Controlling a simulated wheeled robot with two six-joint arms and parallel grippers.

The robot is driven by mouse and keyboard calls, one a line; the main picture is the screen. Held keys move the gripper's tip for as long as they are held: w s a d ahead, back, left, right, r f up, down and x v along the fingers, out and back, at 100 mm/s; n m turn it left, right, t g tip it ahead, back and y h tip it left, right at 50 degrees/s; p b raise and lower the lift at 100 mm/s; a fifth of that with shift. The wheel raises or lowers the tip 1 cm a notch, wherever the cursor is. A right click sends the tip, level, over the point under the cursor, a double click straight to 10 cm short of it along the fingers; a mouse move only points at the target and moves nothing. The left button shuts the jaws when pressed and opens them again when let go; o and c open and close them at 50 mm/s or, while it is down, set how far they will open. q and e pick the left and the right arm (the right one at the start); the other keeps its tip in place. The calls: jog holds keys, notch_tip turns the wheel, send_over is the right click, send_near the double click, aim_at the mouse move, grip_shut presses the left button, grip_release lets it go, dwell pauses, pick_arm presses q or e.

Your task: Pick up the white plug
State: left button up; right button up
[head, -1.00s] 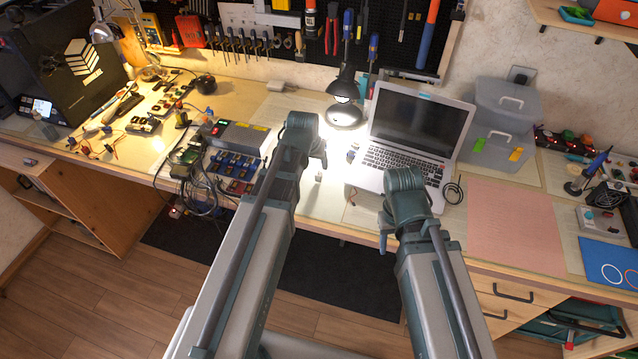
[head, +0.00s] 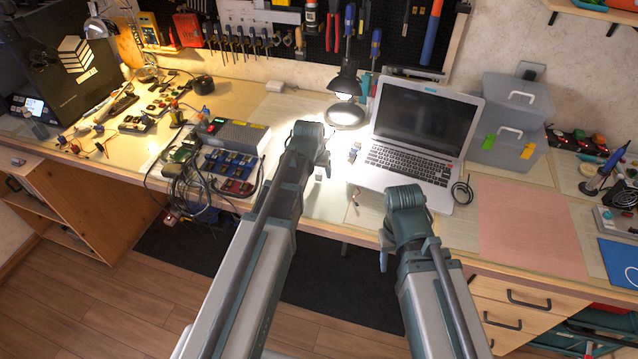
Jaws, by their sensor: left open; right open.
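A small pale object (head: 318,172) lies on the bench just by my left gripper's tip. It may be the white plug, but it is too small to tell. My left gripper (head: 326,164) points down over the bench, left of the laptop; its open jaws are mostly hidden by the wrist and look empty. My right gripper (head: 384,260) hangs down by the bench's front edge, below the laptop; it is open, small in view and looks empty.
A desk lamp (head: 346,112) stands behind. The pink mat (head: 530,228) is clear.

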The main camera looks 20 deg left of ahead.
pick_arm(q)
jog(key=shift+x, duration=0.75)
jog(key=shift+r, duration=0.1)
pick_arm(e)
jog(key=shift+f, duration=0.6)
pick_arm(q)
grip_shut()
jog(key=shift+r, duration=0.1)
pick_arm(e)
jog(key=shift+r, duration=0.1)
